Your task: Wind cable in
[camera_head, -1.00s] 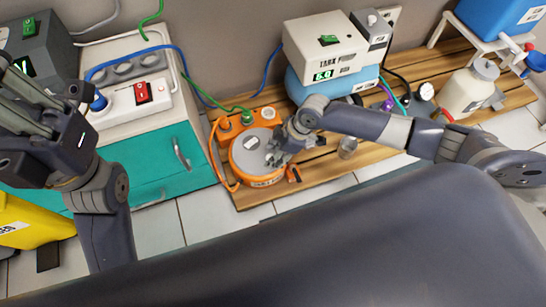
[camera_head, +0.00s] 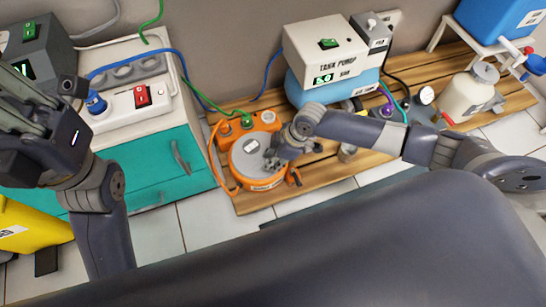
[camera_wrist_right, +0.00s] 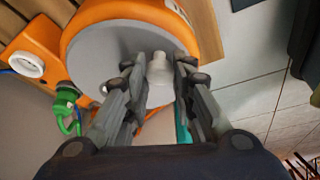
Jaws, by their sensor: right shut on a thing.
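The orange cable reel (camera_head: 234,178) lies on the wooden slatted platform, with its grey disc (camera_head: 249,146) facing up. An orange cable (camera_head: 211,153) loops out along its left side. My right gripper (camera_head: 272,160) is over the right part of the disc. In the right wrist view its fingers (camera_wrist_right: 158,66) are closed on a pale upright knob (camera_wrist_right: 158,73) near the edge of the grey disc (camera_wrist_right: 105,50). My left gripper (camera_head: 22,105) is raised at the left edge, away from the reel; its fingertips are not clear.
A green plug (camera_head: 246,122) sits in the reel's socket block. The tank pump (camera_head: 325,50) stands behind the reel. A teal-fronted cabinet (camera_head: 150,172) is at the left. A white bottle (camera_head: 470,95) stands at the right. Tiled floor (camera_head: 200,222) is open in front.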

